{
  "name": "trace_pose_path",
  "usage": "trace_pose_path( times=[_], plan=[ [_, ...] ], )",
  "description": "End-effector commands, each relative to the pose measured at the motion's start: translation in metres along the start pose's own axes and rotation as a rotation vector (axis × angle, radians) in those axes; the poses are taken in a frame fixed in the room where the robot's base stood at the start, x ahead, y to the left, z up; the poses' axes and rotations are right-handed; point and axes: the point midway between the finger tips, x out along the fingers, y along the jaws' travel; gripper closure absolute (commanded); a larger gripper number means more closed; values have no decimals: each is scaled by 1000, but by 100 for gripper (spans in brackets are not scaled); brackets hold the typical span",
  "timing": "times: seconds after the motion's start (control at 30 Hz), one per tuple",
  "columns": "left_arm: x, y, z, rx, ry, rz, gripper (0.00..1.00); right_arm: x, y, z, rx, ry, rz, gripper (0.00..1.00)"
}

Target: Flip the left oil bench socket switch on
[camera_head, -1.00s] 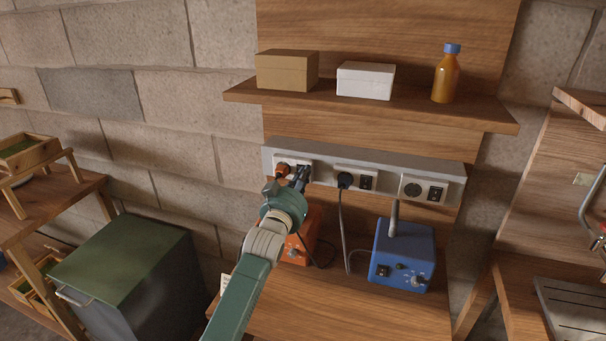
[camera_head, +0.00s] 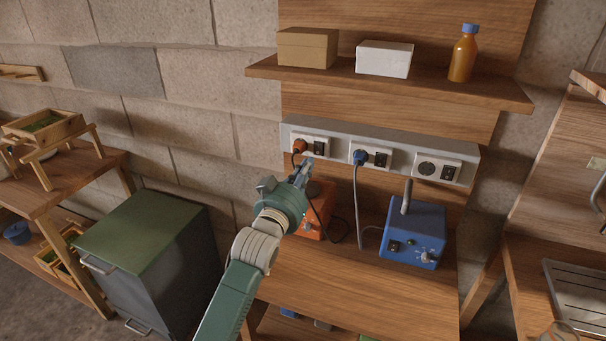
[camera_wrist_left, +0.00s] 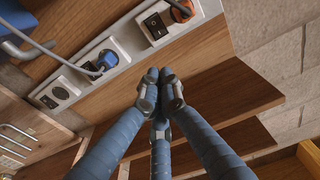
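The left socket switch (camera_head: 319,148) is a small black rocker on the white left plate of the grey socket strip (camera_head: 463,150). It sits just right of the orange plug (camera_head: 299,146) and also shows in the left wrist view (camera_wrist_left: 155,25). Whether it is on or off I cannot tell. My left gripper (camera_head: 307,168) is just below the left socket plate. In the left wrist view its three blue-grey fingers (camera_wrist_left: 160,82) have their tips together with nothing between them. The tips are apart from the switch there. My right gripper is out of view.
A blue plug (camera_head: 359,157) and another switch (camera_head: 381,160) are on the middle plate; the right socket (camera_head: 427,169) is empty. Below stand an orange box (camera_head: 316,227) and a blue box (camera_head: 414,235). A shelf (camera_head: 432,93) with boxes and a bottle (camera_head: 464,56) runs above.

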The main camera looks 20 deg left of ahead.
Motion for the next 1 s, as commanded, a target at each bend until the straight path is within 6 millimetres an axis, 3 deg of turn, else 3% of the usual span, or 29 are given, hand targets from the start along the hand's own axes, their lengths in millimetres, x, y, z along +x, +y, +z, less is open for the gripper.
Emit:
trace_pose_path(
  times=[0.2, 0.4, 0.73, 0.87, 1.0],
  plan=[
    [-20, 0, -3, 1, -1, 0, 100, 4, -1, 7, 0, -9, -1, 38],
    [-22, 0, -5, 1, 0, 0, 100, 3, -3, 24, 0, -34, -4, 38],
    [-23, 0, -2, 1, -7, 0, 100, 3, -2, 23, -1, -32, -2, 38],
    [-40, 2, 28, 7, -93, -1, 100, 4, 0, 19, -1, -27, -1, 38],
    [-92, 7, 99, 24, -314, 2, 100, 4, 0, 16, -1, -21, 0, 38]
  ],
)
